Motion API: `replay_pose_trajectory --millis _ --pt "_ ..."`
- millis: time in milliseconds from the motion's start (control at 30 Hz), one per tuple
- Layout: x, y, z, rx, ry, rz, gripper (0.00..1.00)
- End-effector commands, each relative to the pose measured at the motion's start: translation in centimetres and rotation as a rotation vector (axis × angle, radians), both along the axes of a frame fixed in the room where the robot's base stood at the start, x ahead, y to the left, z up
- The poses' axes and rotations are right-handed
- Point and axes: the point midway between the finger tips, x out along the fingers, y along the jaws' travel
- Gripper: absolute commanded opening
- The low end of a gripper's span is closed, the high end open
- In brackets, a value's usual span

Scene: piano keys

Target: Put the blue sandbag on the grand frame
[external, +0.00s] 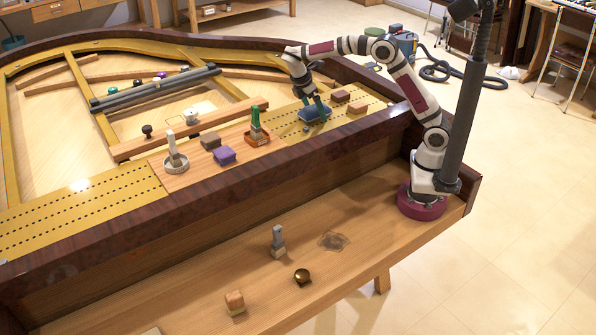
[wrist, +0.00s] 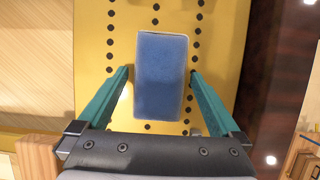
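The blue sandbag (wrist: 161,78) shows in the wrist view as a blue block with a pale edge, over the gold frame. It also shows in the external view (external: 315,114), below my gripper and appearing to rest on the gold plate. The grand frame (external: 372,98) is the gold metal with rows of dark holes; a bare part shows in the wrist view (wrist: 95,55). My gripper (wrist: 160,73) is open, with one green finger on each side of the sandbag and a narrow gap at each side. In the external view my gripper (external: 316,102) points down at the sandbag.
Brown blocks (external: 340,96) sit on the gold plate right of my gripper. The dark piano rim (external: 300,162) runs in front.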

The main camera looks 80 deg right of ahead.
Motion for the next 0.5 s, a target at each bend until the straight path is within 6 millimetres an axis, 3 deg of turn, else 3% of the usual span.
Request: replay_pose_trajectory --millis 133,233,500 --pt "0.1 0.1 0.5 0.000 0.000 -0.001 1.00" --pt "0.6 0.5 2.0 -0.001 -0.004 0.000 1.00" --pt "2.7 2.5 8.9 -0.003 -0.004 0.001 1.00"
